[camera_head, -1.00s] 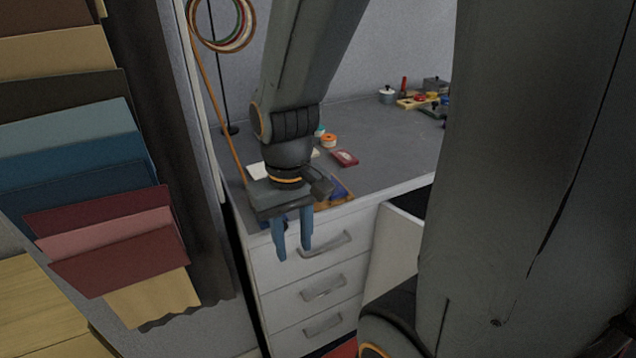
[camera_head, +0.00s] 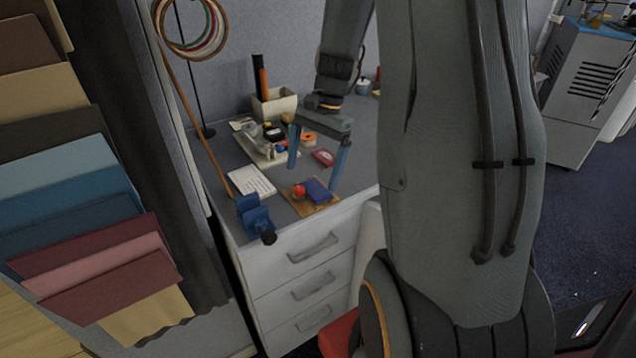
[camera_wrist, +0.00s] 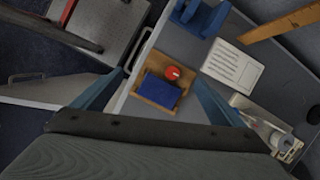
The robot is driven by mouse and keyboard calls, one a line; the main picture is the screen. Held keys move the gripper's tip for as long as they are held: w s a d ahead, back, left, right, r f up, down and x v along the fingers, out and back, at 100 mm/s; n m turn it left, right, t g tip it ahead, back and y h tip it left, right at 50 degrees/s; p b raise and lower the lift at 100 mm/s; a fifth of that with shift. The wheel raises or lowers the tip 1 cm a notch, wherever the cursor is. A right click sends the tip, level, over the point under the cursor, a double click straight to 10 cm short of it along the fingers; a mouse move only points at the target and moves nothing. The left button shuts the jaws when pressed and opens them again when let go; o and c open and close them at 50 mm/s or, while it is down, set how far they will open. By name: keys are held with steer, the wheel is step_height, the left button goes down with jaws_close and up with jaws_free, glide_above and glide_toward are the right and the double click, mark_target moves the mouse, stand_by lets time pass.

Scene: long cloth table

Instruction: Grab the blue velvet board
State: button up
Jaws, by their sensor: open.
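A small dark blue board (camera_head: 316,190) lies on a brown wooden tray (camera_head: 322,207) near the table's front edge, with a red ball-like thing (camera_head: 298,192) beside it. The blue board also shows in the wrist view (camera_wrist: 160,92), near the middle, with the red thing (camera_wrist: 172,73) just above it. My gripper (camera_head: 313,176) has its two blue fingers wide apart with nothing between them. It hangs above the tray, apart from the board. In the wrist view the fingers stand left and right of the tray.
A blue vise-like tool (camera_head: 252,215) sits at the table's front left corner. A white notepad (camera_head: 252,181), a red box (camera_head: 323,157) and an orange roll (camera_head: 308,139) lie near the tray. A grey container (camera_head: 274,104) stands behind. White drawers (camera_head: 312,287) are below the tabletop.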

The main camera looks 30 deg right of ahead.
mark_target(316, 188)
steer(key=w+d+m+y+p, duration=0.1)
steer(key=w+d+m, duration=0.25)
steer(key=d, duration=0.25)
steer(key=shift+m+t, duration=0.3)
steer(key=shift+m, duration=0.05)
steer(key=shift+s+p+x, duration=0.2)
steer(key=shift+p+x, duration=0.25)
steer(key=shift+x, duration=0.85)
steer(key=shift+s+p+x, duration=0.2)
steer(key=shift+p+x, duration=0.3)
steer(key=shift+x, duration=0.8)
steer(key=shift+s+p+x, duration=0.2)
steer(key=shift+p+x, duration=0.25)
steer(key=shift+x, duration=0.85)
steer(key=shift+d, duration=0.1)
steer(key=c, duration=1.2)
steer(key=shift+o, duration=0.2)
steer(key=shift+r, duration=0.1)
